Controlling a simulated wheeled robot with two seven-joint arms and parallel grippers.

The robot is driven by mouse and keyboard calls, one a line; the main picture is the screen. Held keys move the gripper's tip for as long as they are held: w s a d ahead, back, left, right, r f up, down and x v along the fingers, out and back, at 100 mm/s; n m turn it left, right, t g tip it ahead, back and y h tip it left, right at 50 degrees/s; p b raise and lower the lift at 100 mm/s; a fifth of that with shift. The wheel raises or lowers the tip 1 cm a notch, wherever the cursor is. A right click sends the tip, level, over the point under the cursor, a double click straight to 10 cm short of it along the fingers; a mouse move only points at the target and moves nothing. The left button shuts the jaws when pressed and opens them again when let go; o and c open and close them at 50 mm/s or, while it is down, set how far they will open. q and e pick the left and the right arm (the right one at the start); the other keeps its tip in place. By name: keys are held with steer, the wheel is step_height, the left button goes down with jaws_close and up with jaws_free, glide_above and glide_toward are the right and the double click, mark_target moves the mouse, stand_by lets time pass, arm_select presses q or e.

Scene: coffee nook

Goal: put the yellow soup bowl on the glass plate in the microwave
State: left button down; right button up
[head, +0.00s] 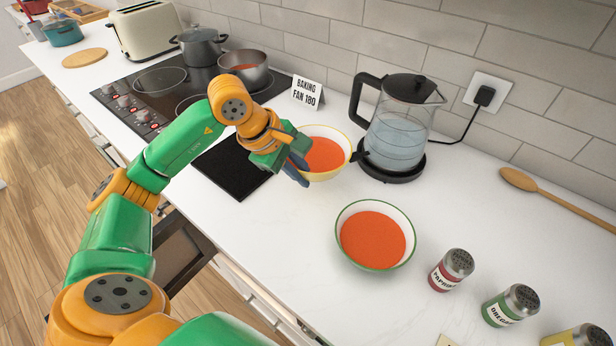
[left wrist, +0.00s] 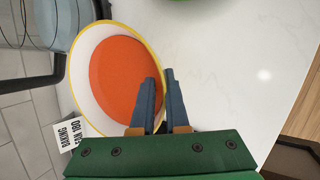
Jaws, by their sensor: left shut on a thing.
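The yellow soup bowl (head: 328,177), white with a yellow rim and full of orange-red soup, is on the counter just left of the kettle in the head view. My left gripper (head: 304,171) is at its near left side, shut on the rim. In the left wrist view the bowl (left wrist: 84,75) shows with one blue finger over its inside and one outside the rim, at the gripper (left wrist: 160,82). The bowl looks level. I cannot tell whether it touches the counter. The microwave and glass plate cannot be made out. My right gripper is out of view.
A similar green-rimmed bowl (head: 375,268) of soup stands nearer. A glass kettle (head: 398,130) is close right of the yellow bowl, a sign (head: 307,93) behind it. Spice jars (head: 451,270) stand at right. A dark open door (head: 183,252) shows below the counter's front edge.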

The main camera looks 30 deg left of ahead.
mark_target(315, 159)
arm_select(q)
steer(key=w+f, duration=0.2)
steer(key=shift+w+a+f+p, duration=0.1)
steer(key=shift+a+f+p, duration=0.1)
steer(key=shift+f+p, duration=0.1)
step_height(315, 159, down, 3)
steer(key=shift+w+f+p, duration=0.1)
steer(key=shift+f+p, duration=0.05)
steer(key=shift+p, duration=0.65)
steer(key=shift+f, duration=0.1)
steer(key=c, duration=1)
jaws_free()
steer(key=shift+o, duration=0.4)
